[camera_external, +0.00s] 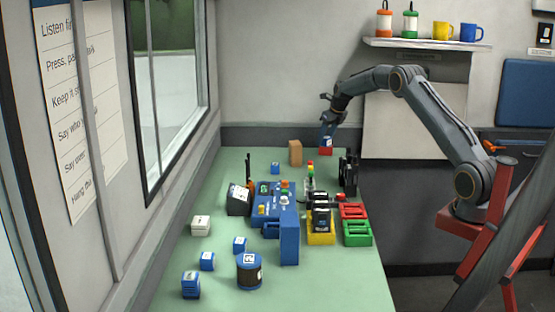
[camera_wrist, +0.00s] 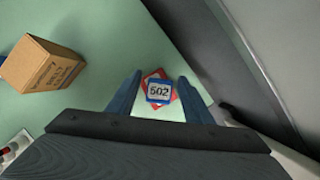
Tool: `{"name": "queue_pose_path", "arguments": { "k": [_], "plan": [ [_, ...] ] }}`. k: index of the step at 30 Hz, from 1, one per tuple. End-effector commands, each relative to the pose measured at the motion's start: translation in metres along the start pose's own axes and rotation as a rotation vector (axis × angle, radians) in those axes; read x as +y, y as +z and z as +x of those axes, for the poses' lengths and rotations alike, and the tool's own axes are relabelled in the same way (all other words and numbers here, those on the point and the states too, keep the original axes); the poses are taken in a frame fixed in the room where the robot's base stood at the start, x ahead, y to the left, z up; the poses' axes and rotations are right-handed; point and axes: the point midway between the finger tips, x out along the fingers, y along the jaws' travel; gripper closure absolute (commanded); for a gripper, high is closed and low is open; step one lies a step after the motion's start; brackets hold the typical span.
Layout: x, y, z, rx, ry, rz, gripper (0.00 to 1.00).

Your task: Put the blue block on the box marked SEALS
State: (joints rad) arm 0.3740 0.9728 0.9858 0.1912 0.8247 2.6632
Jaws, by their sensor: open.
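A small blue block (camera_wrist: 159,91) with a white label reading 502 sits on a red piece (camera_wrist: 150,76) in the wrist view. In the external view the blue block (camera_external: 327,142) is at the table's far right corner, over the red piece (camera_external: 325,152). My gripper (camera_external: 328,128) is above it, pointing down. In the wrist view its fingers are apart, one on each side of the block, and nothing is clamped. A brown box (camera_wrist: 43,66) with dark print, too small to read, lies left of the block. It also shows in the external view (camera_external: 296,152).
Several other blue blocks stand on the green table (camera_external: 215,222), one (camera_external: 275,168) near the brown box. A blue console (camera_external: 272,205), a black radio (camera_external: 348,175) and coloured trays (camera_external: 357,233) fill the middle. A wall panel rises close beyond the block.

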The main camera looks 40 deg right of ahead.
Motion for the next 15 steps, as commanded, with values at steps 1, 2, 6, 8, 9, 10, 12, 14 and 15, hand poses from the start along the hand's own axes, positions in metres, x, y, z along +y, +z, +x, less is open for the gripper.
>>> {"name": "queue_pose_path", "arguments": {
  "k": [1, 2, 6, 8, 9, 10, 12, 14, 15],
  "plan": [
    [0.0, 0.002, -0.004, -0.002, -0.001, 0.0, 0.54],
    [0.0, 0.002, -0.007, -0.002, -0.001, 0.0, 0.54],
    [-0.001, 0.002, -0.03, -0.005, -0.002, 0.0, 0.54],
    [-0.001, 0.002, -0.042, -0.005, -0.002, 0.0, 0.54],
    [-0.001, 0.002, -0.05, -0.004, -0.002, 0.0, 0.54],
    [-0.001, 0.002, -0.057, -0.004, -0.002, 0.0, 0.54],
    [-0.001, 0.002, -0.071, -0.004, -0.002, 0.0, 0.54],
    [0.0, 0.002, -0.083, -0.003, -0.001, 0.0, 0.54],
    [0.0, 0.001, -0.09, -0.003, -0.001, 0.0, 0.54]
  ]
}}
